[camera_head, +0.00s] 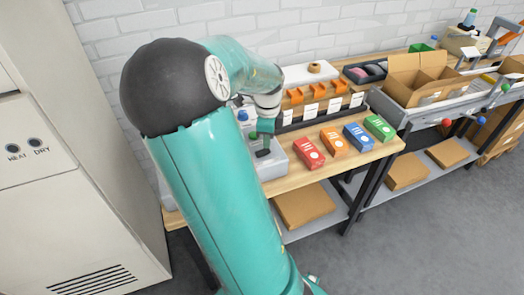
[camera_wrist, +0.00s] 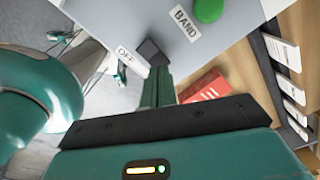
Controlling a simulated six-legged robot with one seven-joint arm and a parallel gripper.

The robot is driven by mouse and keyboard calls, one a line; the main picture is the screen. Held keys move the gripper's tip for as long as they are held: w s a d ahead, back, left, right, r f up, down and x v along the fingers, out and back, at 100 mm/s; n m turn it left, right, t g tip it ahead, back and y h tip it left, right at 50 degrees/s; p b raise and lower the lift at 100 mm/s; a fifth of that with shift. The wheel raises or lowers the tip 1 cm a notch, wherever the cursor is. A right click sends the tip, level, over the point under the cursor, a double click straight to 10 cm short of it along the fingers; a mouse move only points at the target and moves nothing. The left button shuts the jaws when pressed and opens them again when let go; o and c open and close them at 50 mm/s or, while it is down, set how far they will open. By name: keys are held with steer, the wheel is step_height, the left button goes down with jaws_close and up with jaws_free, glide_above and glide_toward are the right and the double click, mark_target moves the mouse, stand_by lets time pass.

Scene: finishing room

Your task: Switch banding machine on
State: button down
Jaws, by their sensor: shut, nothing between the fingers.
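The banding machine (camera_wrist: 185,45) is a light grey box. In the wrist view its top carries a round green button (camera_wrist: 208,9) beside a BAND label (camera_wrist: 186,22), and an OFF label (camera_wrist: 127,57) near an edge. My gripper (camera_wrist: 152,54) is shut and empty, with its dark fingertips over the machine beside the OFF label. I cannot tell whether they touch it. Any switch there is hidden behind the fingertips. In the head view the machine (camera_head: 270,168) is partly behind my arm, with my gripper (camera_head: 263,152) pointing down over it.
A red box (camera_head: 309,153), an orange box (camera_head: 334,141), a blue box (camera_head: 358,136) and a green box (camera_head: 379,127) stand on the wooden table right of the machine. A rack with orange clips (camera_head: 316,91) is behind. A tall cabinet (camera_head: 70,170) is at left.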

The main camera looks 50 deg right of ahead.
mark_target(267, 150)
steer(key=shift+f, duration=0.95)
stand_by(0.5)
steer(key=shift+r, duration=3.5)
